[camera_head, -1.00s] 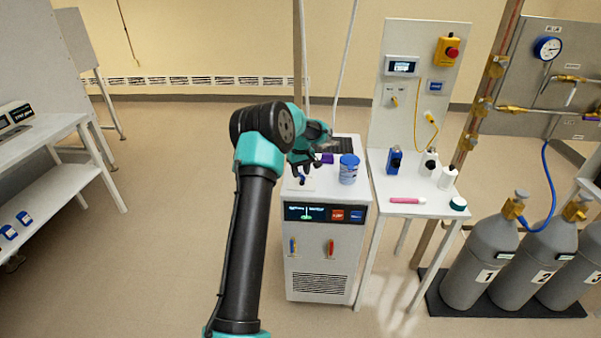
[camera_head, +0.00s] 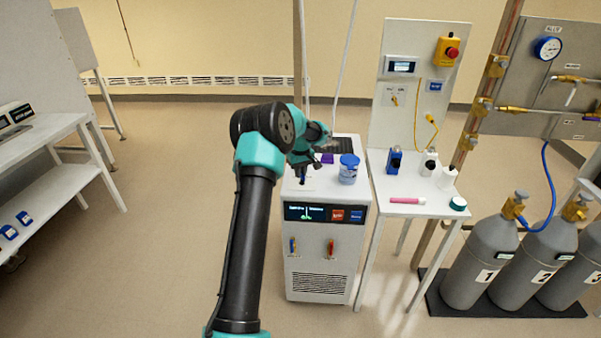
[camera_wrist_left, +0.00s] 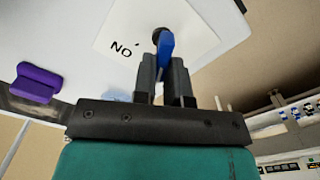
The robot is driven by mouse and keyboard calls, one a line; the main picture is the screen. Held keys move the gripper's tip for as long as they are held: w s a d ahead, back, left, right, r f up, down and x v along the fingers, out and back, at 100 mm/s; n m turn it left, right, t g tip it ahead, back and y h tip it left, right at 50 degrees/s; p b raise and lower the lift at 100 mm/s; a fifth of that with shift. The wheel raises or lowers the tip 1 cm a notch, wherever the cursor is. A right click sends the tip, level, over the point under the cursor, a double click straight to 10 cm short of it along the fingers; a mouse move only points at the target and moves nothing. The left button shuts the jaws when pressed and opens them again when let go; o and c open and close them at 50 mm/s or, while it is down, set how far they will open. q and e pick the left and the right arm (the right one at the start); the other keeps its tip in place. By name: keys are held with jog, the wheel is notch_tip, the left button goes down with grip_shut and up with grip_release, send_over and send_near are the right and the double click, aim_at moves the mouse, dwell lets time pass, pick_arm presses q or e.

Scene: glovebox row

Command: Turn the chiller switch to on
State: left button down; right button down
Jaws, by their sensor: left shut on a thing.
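The chiller (camera_head: 330,270) is a white cabinet with a dark display panel on its front. Its switch (camera_wrist_left: 165,48) is a blue lever on a dark pivot, on a white label plate (camera_wrist_left: 112,32) on the chiller's top. Lettering on the plate reads "NO" in the left wrist view, which fits "ON" seen upside down. My left gripper (camera_wrist_left: 166,75) is shut on the blue lever. In the head view my left gripper (camera_head: 303,170) is over the chiller top's left part, and the lever is small there. My right gripper is not in view.
A blue-labelled jar (camera_head: 348,169) and a purple object (camera_head: 327,158) stand on the chiller top near my gripper. A side table (camera_head: 410,208) to the right holds bottles and a pink marker. Gas cylinders (camera_head: 483,258) stand farther right.

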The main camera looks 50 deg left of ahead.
pick_arm(q)
jog(key=shift+m, duration=0.4)
jog(key=shift+w+d+m, duration=0.1)
jog(key=shift+w+m, duration=0.05)
jog(key=shift+m, duration=1.15)
jog(key=shift+w+d+m, duration=0.1)
jog(key=shift+m, duration=1.2)
jog(key=c, duration=1.2)
grip_release()
jog(key=shift+o, duration=0.2)
jog(key=shift+r, duration=0.1)
notch_tip(320, 180, up, 17)
jog(key=shift+r, duration=0.15)
